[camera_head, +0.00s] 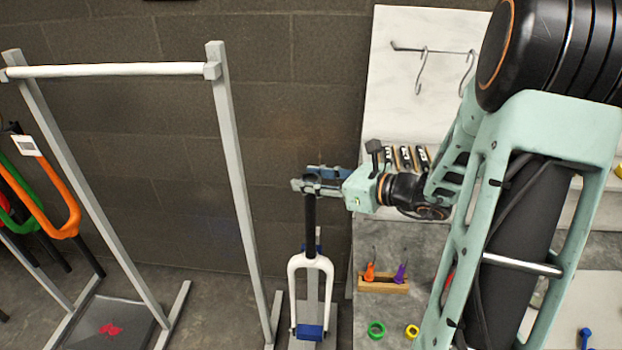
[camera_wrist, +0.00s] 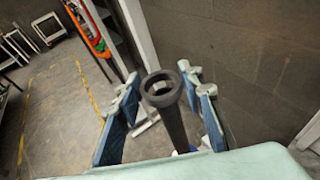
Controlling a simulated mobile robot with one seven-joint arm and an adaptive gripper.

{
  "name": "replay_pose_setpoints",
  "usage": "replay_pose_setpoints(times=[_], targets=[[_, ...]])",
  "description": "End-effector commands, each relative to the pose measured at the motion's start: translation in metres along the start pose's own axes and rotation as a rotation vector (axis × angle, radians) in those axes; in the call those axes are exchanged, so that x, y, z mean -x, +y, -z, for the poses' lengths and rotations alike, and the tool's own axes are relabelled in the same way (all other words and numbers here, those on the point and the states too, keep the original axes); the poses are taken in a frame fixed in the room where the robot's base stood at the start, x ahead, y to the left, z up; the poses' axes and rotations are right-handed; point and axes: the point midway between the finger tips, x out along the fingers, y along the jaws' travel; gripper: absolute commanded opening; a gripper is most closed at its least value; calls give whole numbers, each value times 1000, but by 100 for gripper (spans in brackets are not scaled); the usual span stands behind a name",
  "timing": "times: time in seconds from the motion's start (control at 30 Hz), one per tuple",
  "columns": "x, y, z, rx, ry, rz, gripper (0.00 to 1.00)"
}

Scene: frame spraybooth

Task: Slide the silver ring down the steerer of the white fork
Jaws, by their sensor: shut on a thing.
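The white fork (camera_head: 297,270) stands upright in a stand in the head view, with its dark steerer (camera_head: 310,220) pointing up. My gripper (camera_head: 311,183) is at the top of the steerer, reaching in from the right. In the wrist view, its blue-padded fingers (camera_wrist: 160,84) lie on either side of a grey ring (camera_wrist: 162,99). They are shut on this ring, which looks dark grey here. The ring is at the steerer's upper end, with the steerer (camera_wrist: 175,130) running down below it. I cannot tell how far the ring is over the tube. My fingers hide it in the head view.
A grey rack with a white bar (camera_head: 115,70) stands left of the fork. Orange and green forks (camera_head: 68,215) hang further left. A bench on the right holds a wooden tool block (camera_head: 384,286), a green ring (camera_head: 376,329) and a yellow ring (camera_head: 412,331).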

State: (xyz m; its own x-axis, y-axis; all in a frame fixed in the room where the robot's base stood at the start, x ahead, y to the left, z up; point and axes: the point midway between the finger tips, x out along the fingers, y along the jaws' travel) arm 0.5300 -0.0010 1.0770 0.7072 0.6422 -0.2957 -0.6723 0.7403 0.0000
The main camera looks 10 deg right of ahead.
Motion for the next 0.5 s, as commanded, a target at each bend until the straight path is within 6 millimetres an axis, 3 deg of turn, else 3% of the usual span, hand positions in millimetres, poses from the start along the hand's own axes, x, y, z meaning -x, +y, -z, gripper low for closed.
replay_pose_setpoints(times=[0.5], targets=[[-7, 0, 22, 0, 0, 0, 16]])
